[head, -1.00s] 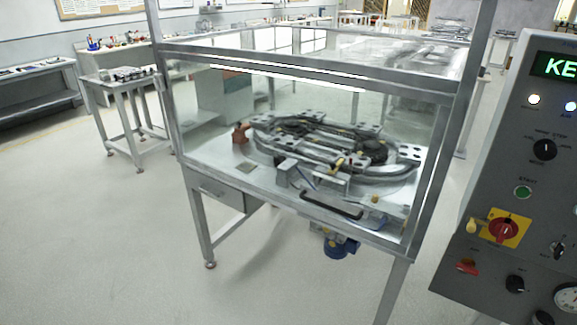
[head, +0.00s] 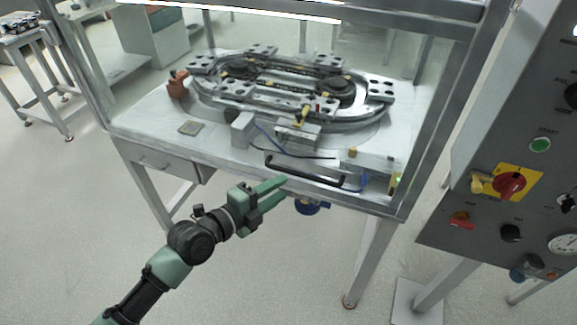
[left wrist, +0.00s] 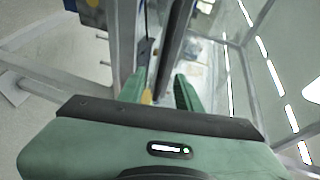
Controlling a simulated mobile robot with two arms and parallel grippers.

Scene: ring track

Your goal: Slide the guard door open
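The guard door (head: 215,155) is a clear panel across the front of a metal-framed enclosure, and it looks closed. Its black bar handle (head: 305,178) runs slantwise along the lower front, right of the middle. My right gripper is not in view.
An oval ring track (head: 290,85) sits on the table inside the enclosure. A grey control panel (head: 520,150) with a red-and-yellow switch stands close on the right. Table legs and a drawer (head: 160,163) are below the door.

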